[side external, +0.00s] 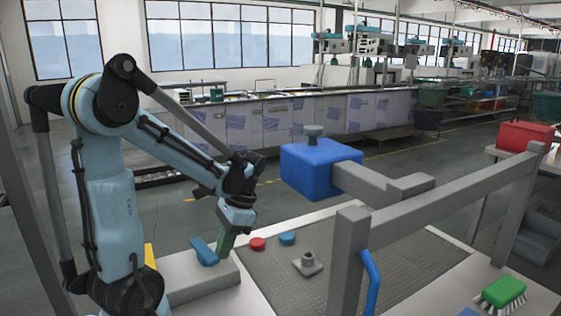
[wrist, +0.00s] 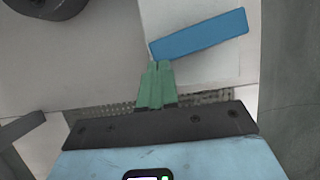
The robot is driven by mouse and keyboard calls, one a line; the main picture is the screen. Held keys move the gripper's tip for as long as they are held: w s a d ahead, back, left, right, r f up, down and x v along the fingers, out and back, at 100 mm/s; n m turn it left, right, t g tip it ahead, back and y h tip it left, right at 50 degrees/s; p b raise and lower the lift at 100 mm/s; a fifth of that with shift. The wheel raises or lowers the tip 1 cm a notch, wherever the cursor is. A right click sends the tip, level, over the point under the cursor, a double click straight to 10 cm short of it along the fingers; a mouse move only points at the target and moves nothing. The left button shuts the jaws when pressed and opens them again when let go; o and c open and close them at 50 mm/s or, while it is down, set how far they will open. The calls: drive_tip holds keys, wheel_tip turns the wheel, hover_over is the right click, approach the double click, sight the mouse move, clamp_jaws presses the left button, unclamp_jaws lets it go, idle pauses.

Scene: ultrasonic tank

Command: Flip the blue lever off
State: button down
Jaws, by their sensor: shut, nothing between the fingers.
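The blue lever (side external: 204,250) is a flat bar on top of a pale grey box (side external: 190,282) at the tank's left side. It tilts up at one end in the side view. In the wrist view the lever (wrist: 200,35) runs from lower left to upper right. My gripper (side external: 225,248) has green fingers pointing down, just right of the lever in the side view. In the wrist view my gripper (wrist: 157,66) is shut and empty, with its tips close to the lever's left end. I cannot tell whether they touch it.
A red button (side external: 257,244) and a blue button (side external: 287,239) sit right of my gripper. A grey knob (side external: 307,264) stands on the dark mesh panel (side external: 370,240). A blue block (side external: 308,170) on a grey arm hangs above. A grey rail with a blue handle (side external: 371,283) stands at right.

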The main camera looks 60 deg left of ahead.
drive_tip(key=shift+s+d+m, duration=0.1)
drive_tip(key=shift+s+m, duration=0.05)
drive_tip(key=shift+m, duration=0.15)
idle(1.1)
idle(0.5)
drive_tip(key=v, duration=1.2)
drive_tip(key=shift+d, duration=0.1)
